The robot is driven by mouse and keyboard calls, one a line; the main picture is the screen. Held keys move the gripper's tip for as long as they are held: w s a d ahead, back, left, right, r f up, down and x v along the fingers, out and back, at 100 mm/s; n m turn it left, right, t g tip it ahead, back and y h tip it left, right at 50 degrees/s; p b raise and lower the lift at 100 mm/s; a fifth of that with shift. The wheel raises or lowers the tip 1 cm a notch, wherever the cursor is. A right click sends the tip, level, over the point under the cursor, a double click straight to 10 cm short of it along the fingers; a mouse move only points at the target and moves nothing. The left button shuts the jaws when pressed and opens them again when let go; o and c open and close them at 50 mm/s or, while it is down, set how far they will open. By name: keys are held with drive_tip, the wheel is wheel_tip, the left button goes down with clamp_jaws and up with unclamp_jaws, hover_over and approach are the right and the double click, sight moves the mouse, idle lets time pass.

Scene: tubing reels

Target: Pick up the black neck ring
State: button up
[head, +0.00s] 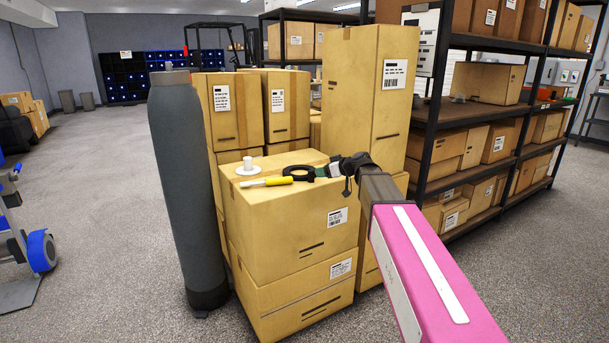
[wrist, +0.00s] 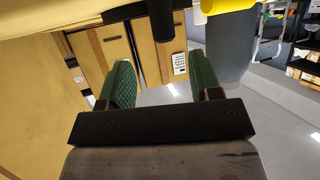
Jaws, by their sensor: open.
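The black neck ring (head: 299,173) lies flat on top of a cardboard box, near the middle of the head view. A black part at the top of the wrist view (wrist: 140,13) appears to be the same ring, seen nearly edge-on and cut off. My gripper (head: 322,171) is just right of the ring, low over the box top. Its green fingers stand apart with nothing between them in the wrist view (wrist: 162,66). The ring lies ahead of the fingertips; whether they touch it, I cannot tell.
A yellow-handled tool (head: 272,181) and a white flanged piece (head: 247,167) lie left of the ring on the cardboard box (head: 280,235). A tall grey cylinder (head: 181,180) stands left of the box. A taller box (head: 348,90) rises behind, and shelving (head: 432,130) stands right.

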sight(311, 173)
drive_tip(key=x, duration=0.7)
drive_tip(key=shift+a+f, duration=0.25)
drive_tip(key=shift+a, duration=0.15)
drive_tip(key=c, duration=1)
